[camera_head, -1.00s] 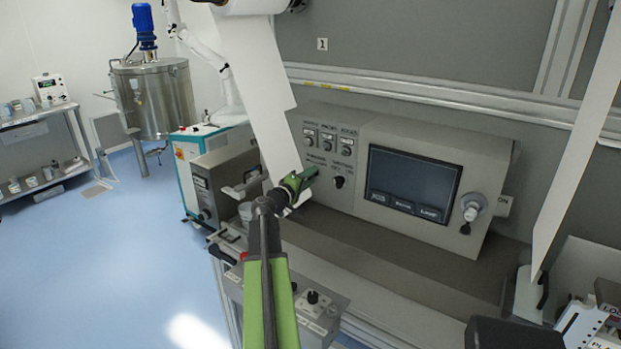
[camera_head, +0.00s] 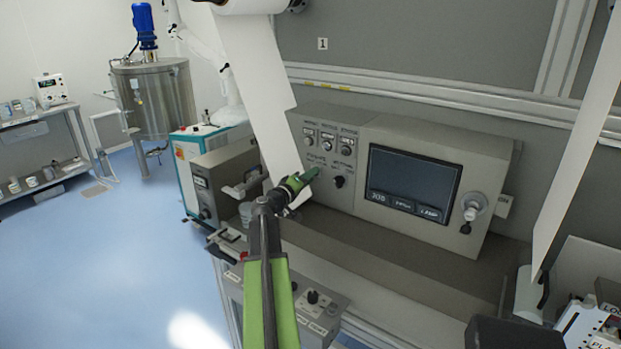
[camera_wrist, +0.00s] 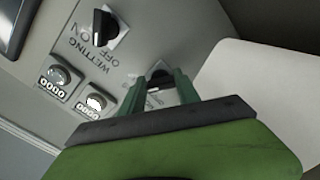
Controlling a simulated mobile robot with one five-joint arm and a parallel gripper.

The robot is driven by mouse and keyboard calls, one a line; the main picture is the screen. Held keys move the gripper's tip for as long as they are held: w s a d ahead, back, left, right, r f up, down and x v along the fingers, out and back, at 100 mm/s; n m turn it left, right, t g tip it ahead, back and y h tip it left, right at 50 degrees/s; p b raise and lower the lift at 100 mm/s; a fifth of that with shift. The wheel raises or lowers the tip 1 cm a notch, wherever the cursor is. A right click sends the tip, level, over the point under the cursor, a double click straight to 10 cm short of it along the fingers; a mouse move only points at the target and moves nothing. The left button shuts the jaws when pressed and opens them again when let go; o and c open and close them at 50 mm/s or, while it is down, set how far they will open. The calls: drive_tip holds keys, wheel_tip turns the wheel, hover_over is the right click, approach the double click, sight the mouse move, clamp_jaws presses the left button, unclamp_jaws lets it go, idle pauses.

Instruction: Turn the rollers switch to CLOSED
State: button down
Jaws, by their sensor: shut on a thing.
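The rollers switch is a small black knob (camera_wrist: 158,77) on the grey control panel (camera_head: 420,150). My gripper (camera_head: 314,173) is at the lower left part of that panel. In the wrist view its green fingers (camera_wrist: 160,85) are shut on the knob, one on each side. The fingers hide most of the knob, and its pointer direction cannot be read. Its label is too small to read in the head view and is mostly covered in the wrist view.
The wetting switch (camera_wrist: 104,28), a black knob, is beside the gripped knob; it also shows in the head view (camera_head: 339,181). Small dials (camera_head: 328,142) are above. A screen (camera_head: 412,183) and a round knob (camera_head: 472,207) are to the right. A white sheet (camera_head: 262,90) hangs close to my gripper.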

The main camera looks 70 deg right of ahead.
drive_tip(key=c, duration=0.9)
unclamp_jaws()
drive_tip(key=shift+a, duration=0.1)
drive_tip(key=v, duration=1.7)
drive_tip(key=shift+a, duration=0.2)
